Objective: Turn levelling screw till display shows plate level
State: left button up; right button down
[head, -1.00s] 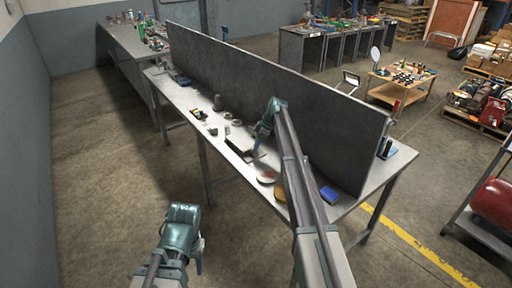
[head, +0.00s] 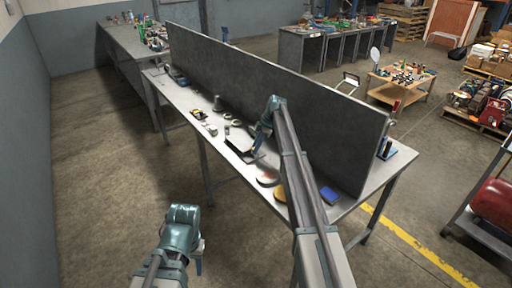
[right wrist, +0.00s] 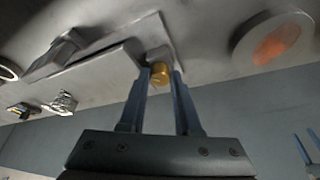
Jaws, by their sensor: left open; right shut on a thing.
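A brass-coloured levelling screw (right wrist: 160,76) sits at the corner of a flat grey plate (right wrist: 95,68). In the right wrist view, the fingers of my right gripper (right wrist: 161,72) are shut on the screw from both sides. The plate (head: 238,139) lies on the bench in the head view, with my right gripper (head: 256,153) at its near right corner. A small box (right wrist: 58,47) stands at the plate's far end; I cannot read any display on it. My left gripper (head: 190,246) is open and empty, away from the bench, over the floor.
The long bench (head: 205,146) has a tall dark panel (head: 270,85) behind the plate. A round disc with an orange centre (right wrist: 276,45) lies beside the plate. Small parts lie to the left of the plate.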

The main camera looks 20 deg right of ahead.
jog(key=shift+s, duration=0.1)
jog(key=c, duration=0.6)
grip_release()
